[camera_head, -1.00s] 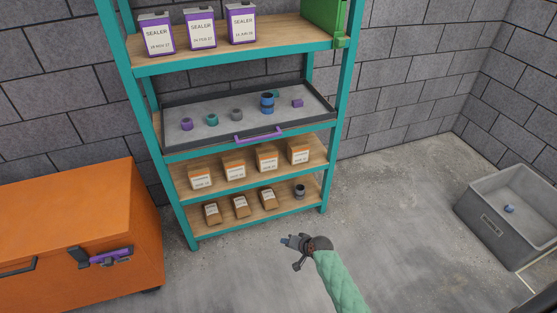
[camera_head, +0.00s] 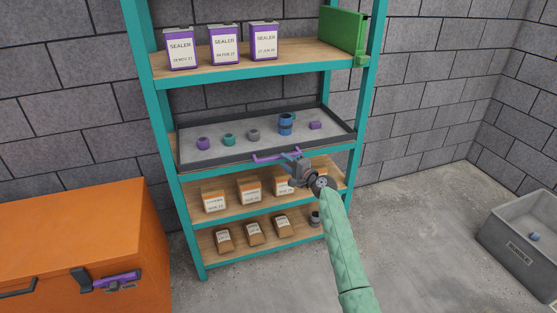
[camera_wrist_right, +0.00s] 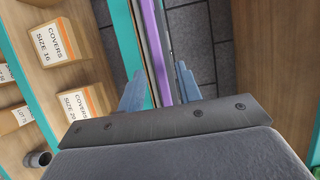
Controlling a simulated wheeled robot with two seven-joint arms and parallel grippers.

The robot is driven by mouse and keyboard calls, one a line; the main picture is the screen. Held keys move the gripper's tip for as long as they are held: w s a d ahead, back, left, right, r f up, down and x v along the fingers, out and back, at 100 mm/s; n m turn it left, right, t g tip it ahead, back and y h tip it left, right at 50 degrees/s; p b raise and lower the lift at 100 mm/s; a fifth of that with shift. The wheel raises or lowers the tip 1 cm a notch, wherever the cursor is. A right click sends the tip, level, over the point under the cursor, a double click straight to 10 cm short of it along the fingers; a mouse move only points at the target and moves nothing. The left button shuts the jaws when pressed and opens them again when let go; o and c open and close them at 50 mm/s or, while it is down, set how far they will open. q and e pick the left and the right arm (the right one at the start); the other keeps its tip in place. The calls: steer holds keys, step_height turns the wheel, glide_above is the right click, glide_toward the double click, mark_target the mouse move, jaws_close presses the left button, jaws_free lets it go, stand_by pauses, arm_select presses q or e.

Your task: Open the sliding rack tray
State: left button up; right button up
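The sliding rack tray (camera_head: 225,162) is a dark-rimmed tray with a grey bed, at middle height in the teal shelf rack. Its front edge lies about level with the rack's front. A purple handle (camera_head: 265,157) is on its front; it also shows in the right wrist view (camera_wrist_right: 160,45). My right gripper (camera_head: 291,158) is at the right part of the handle. In the right wrist view its two blue-grey fingers (camera_wrist_right: 160,84) are apart, one on each side of the purple bar, with gaps visible. My left gripper is not in view.
Small purple, teal, grey and blue parts (camera_head: 285,124) sit on the tray. Sealer cans (camera_head: 224,46) and a green case (camera_head: 342,30) are above; cover boxes (camera_head: 249,191) are below. An orange chest (camera_head: 70,235) stands left, a grey bin (camera_head: 515,250) right. Floor between is clear.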

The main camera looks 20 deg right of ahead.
mark_target(280, 159)
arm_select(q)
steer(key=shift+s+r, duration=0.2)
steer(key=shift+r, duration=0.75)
arm_select(e)
steer(key=shift+x, duration=2.3)
steer(key=shift+f, duration=0.1)
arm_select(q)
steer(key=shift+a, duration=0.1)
arm_select(e)
jaws_close()
